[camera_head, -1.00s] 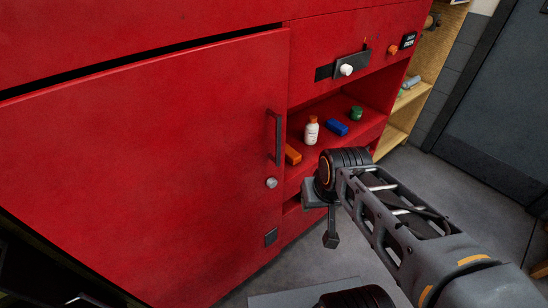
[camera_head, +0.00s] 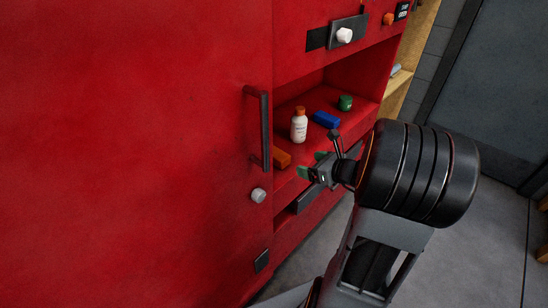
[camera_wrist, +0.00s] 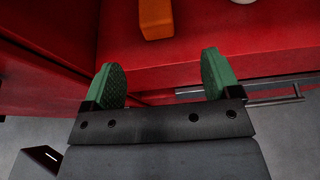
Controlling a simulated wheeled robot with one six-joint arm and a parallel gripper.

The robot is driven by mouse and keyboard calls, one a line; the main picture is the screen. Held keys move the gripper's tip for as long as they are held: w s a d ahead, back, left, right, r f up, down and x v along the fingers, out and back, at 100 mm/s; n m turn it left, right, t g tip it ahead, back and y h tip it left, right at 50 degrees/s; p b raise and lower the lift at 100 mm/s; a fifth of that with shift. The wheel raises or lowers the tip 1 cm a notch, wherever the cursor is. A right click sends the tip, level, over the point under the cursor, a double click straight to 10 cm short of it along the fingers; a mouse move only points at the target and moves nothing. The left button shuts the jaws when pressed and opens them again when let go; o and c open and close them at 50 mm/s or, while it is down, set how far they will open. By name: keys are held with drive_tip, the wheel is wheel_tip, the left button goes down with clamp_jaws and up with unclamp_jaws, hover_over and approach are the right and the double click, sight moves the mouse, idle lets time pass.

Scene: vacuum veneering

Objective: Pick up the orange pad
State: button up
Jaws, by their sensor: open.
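The orange pad (camera_head: 282,157) is a small block lying on the red shelf, at its left end near the cabinet door. In the wrist view the orange pad (camera_wrist: 155,18) shows at the top, ahead of my fingertips and between their lines. My gripper (camera_head: 311,165) is at the shelf's front edge, to the right of the pad. In the wrist view my gripper (camera_wrist: 163,78) has two green-padded fingers spread wide with nothing between them. The pad's far end is cut off by the top of the wrist view.
A white bottle (camera_head: 299,126), a blue block (camera_head: 326,119) and a green jar (camera_head: 345,103) stand farther right on the shelf. A red door with a dark handle (camera_head: 257,128) is left of the opening. A drawer handle (camera_head: 308,199) lies below the shelf.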

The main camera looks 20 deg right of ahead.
sight(287, 160)
drive_tip(key=x, duration=0.6)
drive_tip(key=shift+w+a+f+b, duration=0.15)
drive_tip(key=shift+w+a+b, duration=0.15)
drive_tip(key=shift+b, duration=0.1)
drive_tip(key=x, duration=0.3)
drive_tip(key=shift+w+a+f+b, duration=0.2)
drive_tip(key=shift+a+b, duration=0.1)
drive_tip(key=shift+b, duration=0.1)
drive_tip(key=shift+w+a+f, duration=0.25)
drive_tip(key=shift+w, duration=0.4)
drive_tip(key=shift+c, duration=0.5)
drive_tip(key=c, duration=0.9)
